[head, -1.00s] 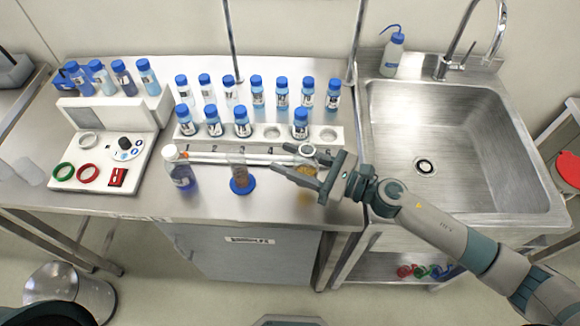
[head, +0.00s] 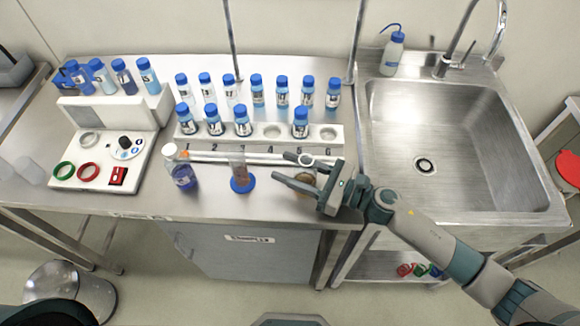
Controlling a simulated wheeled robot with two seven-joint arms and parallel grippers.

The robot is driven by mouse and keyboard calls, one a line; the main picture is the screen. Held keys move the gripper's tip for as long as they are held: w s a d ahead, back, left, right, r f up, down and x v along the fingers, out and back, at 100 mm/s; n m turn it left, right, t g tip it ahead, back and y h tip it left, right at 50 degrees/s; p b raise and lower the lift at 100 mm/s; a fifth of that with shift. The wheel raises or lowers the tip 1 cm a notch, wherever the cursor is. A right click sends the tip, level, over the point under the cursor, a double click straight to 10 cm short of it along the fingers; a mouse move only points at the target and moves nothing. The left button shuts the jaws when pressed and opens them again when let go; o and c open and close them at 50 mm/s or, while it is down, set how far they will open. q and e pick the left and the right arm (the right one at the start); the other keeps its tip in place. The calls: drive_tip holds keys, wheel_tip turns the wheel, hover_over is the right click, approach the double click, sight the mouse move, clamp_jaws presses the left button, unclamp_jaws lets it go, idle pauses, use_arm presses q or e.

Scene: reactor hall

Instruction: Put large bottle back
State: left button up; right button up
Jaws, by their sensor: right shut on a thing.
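A larger bottle (head: 183,178) with a white cap and blue-violet liquid stands upright on the bench at left, in front of the bottle rack. My right gripper (head: 281,167) is well to its right, low over the front of the bench. It is shut on a small vessel (head: 305,183) with brownish-yellow contents, mostly hidden by the fingers. I cannot tell whether this vessel touches the bench. The white numbered rack (head: 258,148) holds several blue-capped bottles; the places near 4 and 6 are empty. My left gripper is out of view.
A white instrument (head: 104,160) is at left, the steel sink (head: 465,150) at right. The bench's front strip is partly clear.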

sight(315, 179)
drive_tip(key=o, duration=1.1)
drive_tip(key=shift+f, duration=0.1)
drive_tip(key=shift+r, duration=0.2)
drive_tip(key=b+v, duration=0.2)
drive_tip(key=v, duration=0.3)
drive_tip(key=b+v, duration=0.3)
drive_tip(key=v, duration=0.2)
drive_tip(key=shift+s+d+f, duration=0.15)
drive_tip(key=shift+d+f, duration=0.1)
drive_tip(key=shift+s+d+r+b, duration=0.1)
drive_tip(key=shift+s+d+b, duration=0.05)
drive_tip(key=shift+d+b, duration=0.15)
drive_tip(key=shift+s+d+r+b, duration=0.1)
drive_tip(key=shift+d+b, duration=0.1)
drive_tip(key=shift+d, duration=0.15)
